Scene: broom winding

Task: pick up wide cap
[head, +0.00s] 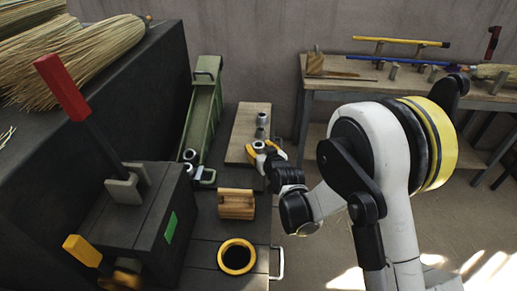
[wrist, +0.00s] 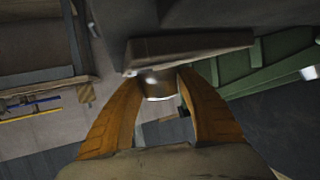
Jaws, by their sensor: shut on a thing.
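A short metallic cap (wrist: 160,86) sits between the fingertips of my gripper (wrist: 162,76) in the wrist view. The orange-yellow fingers are shut on its sides. In the head view my gripper (head: 262,149) is over the near part of a wooden board (head: 243,126), with the grey cap (head: 259,145) between its yellow fingers. Whether the cap touches the board or is just above it I cannot tell. Its far side is hidden.
More grey caps (head: 262,118) stand on the board beyond my gripper. A green trough (head: 204,110) is to the left. A wooden block (head: 237,204) and a yellow-rimmed round hole (head: 236,257) lie nearer. A dark machine with a red-handled lever (head: 62,86) stands left.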

